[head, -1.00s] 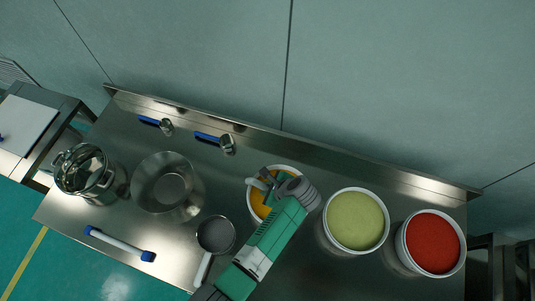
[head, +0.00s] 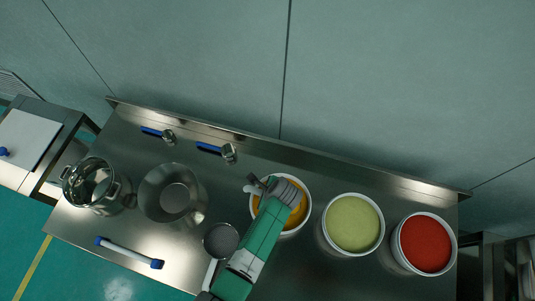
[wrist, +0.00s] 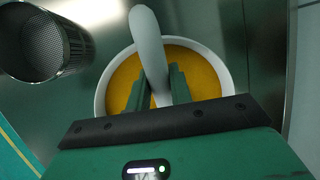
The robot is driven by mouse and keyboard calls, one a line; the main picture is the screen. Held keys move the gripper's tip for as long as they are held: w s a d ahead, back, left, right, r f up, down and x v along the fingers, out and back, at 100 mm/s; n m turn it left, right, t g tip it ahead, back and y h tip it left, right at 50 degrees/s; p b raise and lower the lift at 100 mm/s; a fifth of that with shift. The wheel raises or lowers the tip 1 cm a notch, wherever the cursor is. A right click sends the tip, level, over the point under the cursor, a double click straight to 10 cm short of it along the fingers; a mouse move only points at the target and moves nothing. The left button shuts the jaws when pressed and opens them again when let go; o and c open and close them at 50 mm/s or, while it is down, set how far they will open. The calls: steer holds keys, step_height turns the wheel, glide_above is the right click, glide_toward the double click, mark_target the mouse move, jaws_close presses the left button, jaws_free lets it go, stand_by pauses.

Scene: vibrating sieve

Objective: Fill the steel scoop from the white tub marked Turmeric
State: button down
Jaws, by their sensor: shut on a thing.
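A white tub (head: 308,212) of orange-yellow powder (head: 297,217), which fits turmeric, stands on the steel table; I cannot read any mark on it. My gripper (wrist: 154,82) is over this tub and shut on a pale, curved handle (wrist: 147,35), seemingly the steel scoop's. The handle sticks out past the tub's rim in the head view (head: 250,188). The scoop's bowl is hidden, so I cannot tell whether it touches or holds powder. The wrist view shows the tub's rim (wrist: 101,95) and powder (wrist: 205,72) around the fingers.
A round mesh sieve (head: 220,240) is left of my arm. Tubs of pale green (head: 354,222) and red powder (head: 427,244) stand to the right. A steel bowl (head: 155,205), a pot (head: 90,182), a blue-ended white tube (head: 130,253) and two blue-handled utensils (head: 208,148) are leftward.

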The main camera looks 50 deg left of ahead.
mark_target(260, 191)
steer(key=shift+s+a+r+t+h+p, duration=0.15)
steer(key=shift+a+r+t+h+p, duration=0.2)
steer(key=shift+r+p, duration=0.3)
steer(key=shift+s+a+r+t+h+p, duration=0.1)
steer(key=shift+r+h+p, duration=0.4)
steer(key=shift+p, duration=0.3)
steer(key=shift+s+a+r+t+h+p, duration=0.15)
steer(key=shift+a+r+t+h+p, duration=0.15)
steer(key=shift+r+p, duration=0.35)
steer(key=shift+r+h+p, duration=0.15)
steer(key=shift+h+p, duration=0.25)
steer(key=shift+h, duration=0.05)
